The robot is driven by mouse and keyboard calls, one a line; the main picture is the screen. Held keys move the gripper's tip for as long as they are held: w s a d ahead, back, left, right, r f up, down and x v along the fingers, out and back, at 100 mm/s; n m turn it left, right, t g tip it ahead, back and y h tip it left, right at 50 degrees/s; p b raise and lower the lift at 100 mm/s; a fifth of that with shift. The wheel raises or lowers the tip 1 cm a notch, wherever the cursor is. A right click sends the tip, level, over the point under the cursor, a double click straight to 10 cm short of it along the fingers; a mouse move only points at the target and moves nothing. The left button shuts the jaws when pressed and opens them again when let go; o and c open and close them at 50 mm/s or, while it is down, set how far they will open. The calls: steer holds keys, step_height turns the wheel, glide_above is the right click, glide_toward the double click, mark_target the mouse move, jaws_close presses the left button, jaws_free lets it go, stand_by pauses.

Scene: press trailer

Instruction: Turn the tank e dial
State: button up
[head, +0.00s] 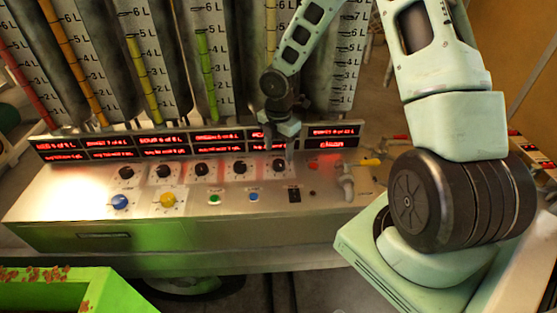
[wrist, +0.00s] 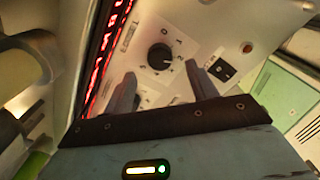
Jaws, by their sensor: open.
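A row of black dials sits on the metal console (head: 60,203). The rightmost black dial (head: 279,166) is below the fifth display, nearest my gripper; its lettering is too small to read. My gripper (head: 285,150) points down at the console just above this dial. In the wrist view the black dial (wrist: 159,57) sits on a pale plate with markings. The gripper's two fingers (wrist: 160,70) are spread, one on each side of the dial in the picture. Nothing is held. I cannot tell whether the fingertips touch the panel.
Red-lit displays (head: 165,142) stand behind the dials, with tall tank gauges above them. A blue knob (head: 120,202), a yellow knob (head: 168,200) and a black switch (head: 294,194) are in front. A tap-like fitting (head: 346,182) and yellow lever (head: 370,162) stand right.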

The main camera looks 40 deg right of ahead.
mark_target(279, 163)
steer(key=shift+f, duration=2.35)
steer(key=c, duration=1)
